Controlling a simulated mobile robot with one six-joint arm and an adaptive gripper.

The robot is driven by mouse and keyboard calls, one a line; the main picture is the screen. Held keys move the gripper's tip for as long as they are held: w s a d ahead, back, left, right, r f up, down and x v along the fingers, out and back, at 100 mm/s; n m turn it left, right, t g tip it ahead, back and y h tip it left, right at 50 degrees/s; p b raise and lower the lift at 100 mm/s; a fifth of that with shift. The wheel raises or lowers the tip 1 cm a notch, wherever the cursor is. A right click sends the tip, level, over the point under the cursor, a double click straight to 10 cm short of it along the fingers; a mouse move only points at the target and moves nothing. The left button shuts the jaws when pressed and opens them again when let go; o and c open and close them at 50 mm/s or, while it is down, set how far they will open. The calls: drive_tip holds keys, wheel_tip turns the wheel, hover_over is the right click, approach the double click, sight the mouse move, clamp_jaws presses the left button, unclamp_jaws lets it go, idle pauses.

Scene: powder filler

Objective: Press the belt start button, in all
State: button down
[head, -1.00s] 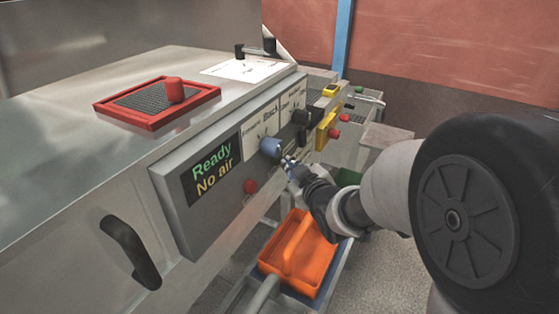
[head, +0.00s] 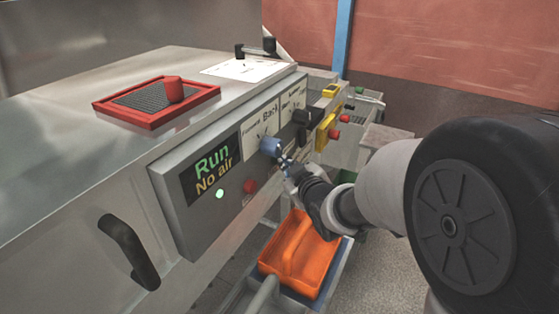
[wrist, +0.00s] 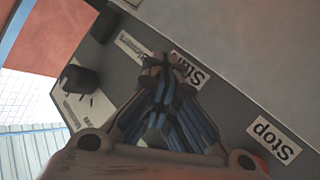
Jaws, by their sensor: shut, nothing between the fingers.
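The front control panel (head: 205,222) has a display (head: 211,169) that reads "Run" in green and "No air" in yellow. A small round green light (head: 219,194) glows below the display, and a red button (head: 250,186) sits to its right. In the wrist view, a "Start" label (wrist: 190,70) is just beside my fingertips, and a "Stop" label (wrist: 273,138) is farther right.
A black knob (head: 300,117) is to the right of the blue knob and also shows in the wrist view (wrist: 80,80). An orange tray (head: 312,262) is below the arm. A black handle (head: 128,250) sticks out at the left front.

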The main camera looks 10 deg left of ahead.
idle(0.3)
drive_tip(key=shift+s+d, duration=0.35)
drive_tip(key=shift+d, duration=0.5)
drive_tip(key=shift+s+d, duration=0.3)
drive_tip(key=shift+d, duration=0.5)
drive_tip(key=shift+s+d, duration=0.25)
drive_tip(key=shift+d, duration=0.5)
drive_tip(key=shift+s+d, duration=0.3)
drive_tip(key=shift+d, duration=0.5)
drive_tip(key=shift+d+r, duration=0.1)
